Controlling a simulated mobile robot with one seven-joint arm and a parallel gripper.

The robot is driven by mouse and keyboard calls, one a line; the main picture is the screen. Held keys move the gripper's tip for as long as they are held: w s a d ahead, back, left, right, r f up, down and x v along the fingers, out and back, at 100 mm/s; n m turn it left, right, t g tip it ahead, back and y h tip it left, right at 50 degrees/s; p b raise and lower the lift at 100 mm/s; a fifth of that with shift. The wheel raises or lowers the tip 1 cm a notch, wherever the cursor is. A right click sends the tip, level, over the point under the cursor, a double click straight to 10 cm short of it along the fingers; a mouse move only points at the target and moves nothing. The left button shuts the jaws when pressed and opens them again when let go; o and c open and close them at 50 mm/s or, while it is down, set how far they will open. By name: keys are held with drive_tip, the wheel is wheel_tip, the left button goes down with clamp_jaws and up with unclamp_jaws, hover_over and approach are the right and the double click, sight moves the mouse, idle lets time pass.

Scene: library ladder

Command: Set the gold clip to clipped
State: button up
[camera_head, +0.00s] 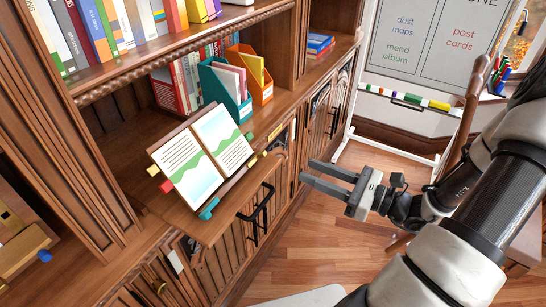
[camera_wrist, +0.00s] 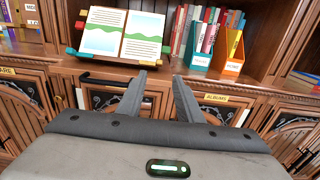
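An open book (camera_head: 203,157) rests on a tilted wooden stand on the cabinet's ledge; it also shows in the wrist view (camera_wrist: 122,35). A small gold piece (camera_head: 254,161), which looks like the gold clip, sits near the right end of the bar along the book's lower edge. Its exact setting is too small to tell. A teal piece (camera_head: 208,212) is at the bar's other end. My gripper (camera_head: 308,171) is open and empty, in the air to the right of the stand, apart from it. In the wrist view, its two fingers (camera_wrist: 160,76) point toward the cabinet, below the book.
Teal (camera_head: 225,84) and orange (camera_head: 259,76) file holders stand behind the book to the right. A black handle (camera_head: 258,207) sticks out from the cabinet front below the stand. A whiteboard (camera_head: 420,45) stands at the back right. Floor in front of the cabinet is partly clear.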

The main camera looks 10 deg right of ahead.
sight(265, 153)
drive_tip(key=b+x, duration=0.1)
drive_tip(key=x, duration=1.1)
drive_tip(key=shift+w+a+f, duration=0.1)
drive_tip(key=shift+a, duration=0.05)
clamp_jaws()
